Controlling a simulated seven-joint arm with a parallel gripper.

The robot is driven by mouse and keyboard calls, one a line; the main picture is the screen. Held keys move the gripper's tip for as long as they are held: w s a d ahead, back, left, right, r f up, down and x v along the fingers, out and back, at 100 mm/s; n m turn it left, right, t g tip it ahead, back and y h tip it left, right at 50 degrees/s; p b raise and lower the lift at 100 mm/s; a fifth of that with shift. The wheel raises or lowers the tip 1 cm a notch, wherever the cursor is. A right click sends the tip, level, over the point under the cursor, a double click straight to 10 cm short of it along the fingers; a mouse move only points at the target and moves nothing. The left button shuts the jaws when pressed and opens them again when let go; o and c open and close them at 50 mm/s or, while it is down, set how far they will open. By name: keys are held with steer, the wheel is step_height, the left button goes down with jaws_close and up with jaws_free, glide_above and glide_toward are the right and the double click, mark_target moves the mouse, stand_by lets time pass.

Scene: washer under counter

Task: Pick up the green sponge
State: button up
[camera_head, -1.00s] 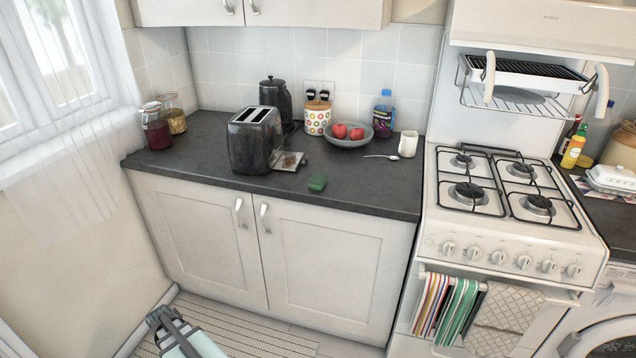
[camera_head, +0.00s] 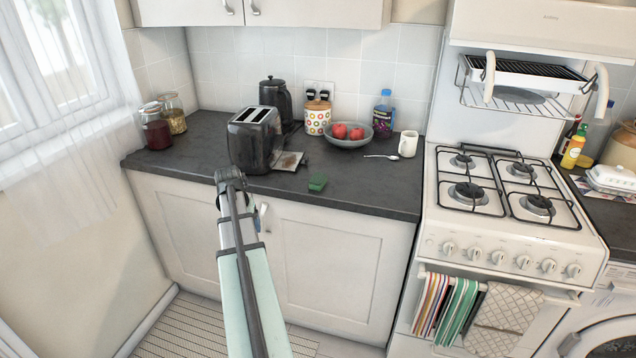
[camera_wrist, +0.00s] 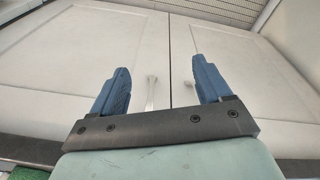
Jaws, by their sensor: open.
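The green sponge (camera_head: 318,183) lies on the dark countertop, near its front edge and to the right of the toaster. In the wrist view a green patch (camera_wrist: 22,172) shows at the lower left corner; it looks like the sponge, mostly cut off. My gripper (camera_wrist: 160,85) is open and empty, with its two blue fingers apart in front of the white cupboard doors. In the head view my arm reaches up to the counter's front edge, left of the sponge; the fingers are largely hidden there behind the wrist.
A black toaster (camera_head: 255,139) stands left of the sponge, with a small flat item (camera_head: 288,160) beside it. Behind are a grey bowl of red fruit (camera_head: 348,142), a spoon (camera_head: 381,156) and a white mug (camera_head: 408,144). The counter right of the sponge is clear.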

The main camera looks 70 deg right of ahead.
steer(key=s+d+r+m+h, duration=0.1)
steer(key=s+d+r, duration=0.4)
steer(key=r, duration=0.1)
steer(key=s+d+r+m, duration=0.2)
steer(key=s+d+r, duration=0.2)
steer(key=r, duration=0.3)
steer(key=m+h, duration=0.1)
steer(key=m, duration=0.1)
glide_toward(318, 178)
steer(key=f, duration=0.1)
steer(key=d+f, duration=0.1)
steer(key=f, duration=0.1)
steer(key=shift+s+d+f+h, duration=0.15)
steer(key=shift+s+f+h, duration=0.1)
steer(key=shift+f+h, duration=0.1)
steer(key=shift+w+x, duration=0.15)
steer(key=shift+x, duration=1.15)
steer(key=shift+w+x, duration=0.1)
steer(key=shift+x, duration=1.25)
steer(key=shift+c, duration=0.2)
steer(key=c, duration=1.1)
